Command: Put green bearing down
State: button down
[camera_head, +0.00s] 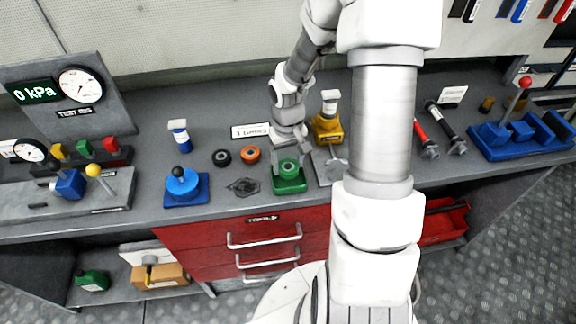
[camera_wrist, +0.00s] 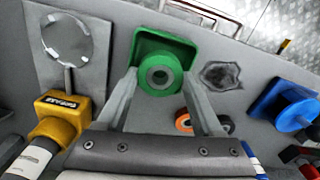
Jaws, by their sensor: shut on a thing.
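My gripper (camera_head: 290,158) is shut on the green bearing (camera_head: 289,167), a round ring with a grey centre. In the wrist view the bearing (camera_wrist: 160,60) sits between the two grey fingers, one on each side. Directly beneath or behind it is a green square base (camera_head: 289,185), which also shows in the wrist view (camera_wrist: 149,42). The bearing overlaps the base in both views. I cannot tell whether it touches the base or hangs just above it.
A black ring (camera_head: 222,158) and an orange ring (camera_head: 251,154) lie to the left. A dark stain (camera_head: 243,188) marks the bench in front of them. A blue fixture (camera_head: 185,188) stands further left, a yellow fixture (camera_head: 327,130) behind to the right.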

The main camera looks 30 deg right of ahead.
aim_at(288, 166)
jog(key=shift+f, duration=0.8)
jog(key=shift+f, duration=0.1)
jog(key=shift+f+b, duration=0.55)
jog(key=shift+b, duration=0.05)
jog(key=shift+c, duration=0.2)
grip_release()
notch_tip(288, 166, up, 13)
jog(key=p, duration=0.2)
jog(key=shift+r, duration=0.15)
